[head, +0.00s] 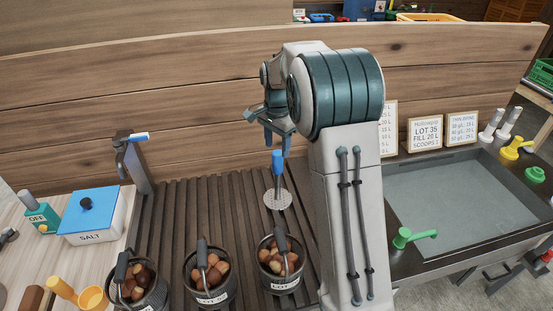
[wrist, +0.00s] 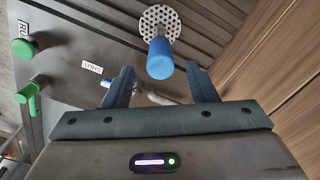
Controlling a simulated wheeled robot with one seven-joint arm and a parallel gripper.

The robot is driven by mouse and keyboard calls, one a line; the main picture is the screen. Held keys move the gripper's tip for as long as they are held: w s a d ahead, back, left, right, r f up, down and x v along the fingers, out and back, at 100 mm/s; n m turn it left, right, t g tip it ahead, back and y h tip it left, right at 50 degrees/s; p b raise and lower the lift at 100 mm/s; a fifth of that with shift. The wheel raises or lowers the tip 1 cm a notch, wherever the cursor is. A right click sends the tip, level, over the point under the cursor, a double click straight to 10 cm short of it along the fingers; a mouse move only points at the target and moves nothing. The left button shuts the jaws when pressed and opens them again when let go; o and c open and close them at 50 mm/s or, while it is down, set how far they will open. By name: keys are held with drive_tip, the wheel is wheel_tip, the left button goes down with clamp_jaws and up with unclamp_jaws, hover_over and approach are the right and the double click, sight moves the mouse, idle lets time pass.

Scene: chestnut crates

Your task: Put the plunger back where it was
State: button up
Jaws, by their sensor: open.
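The plunger (head: 277,172) has a blue handle, a thin shaft and a round perforated disc at the bottom. It stands upright on the dark slatted rack (head: 230,195), behind the crates of chestnuts. My gripper (head: 277,145) is above the handle, pointing down, with nothing between its fingers that I can see held. In the wrist view the plunger (wrist: 160,58) shows its blue handle top between and beyond my open fingers (wrist: 161,80), with the perforated disc below it. I cannot tell how far the handle top is from the fingertips.
Baskets of chestnuts (head: 210,297) stand along the rack's front. A salt box (head: 95,238) is at left, beside a dark post (head: 135,165) with a blue-and-white piece. A sink (head: 460,195) lies right of my arm, with label cards behind. The wooden wall (head: 180,120) is close behind.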

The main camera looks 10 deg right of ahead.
wheel_tip(320, 180, up, 4)
drive_tip(key=shift+r, duration=0.25)
drive_tip(key=s+n+t, duration=0.3)
drive_tip(key=s+n, duration=0.9)
drive_tip(key=s, duration=1.9)
drive_tip(key=shift+r, duration=0.45)
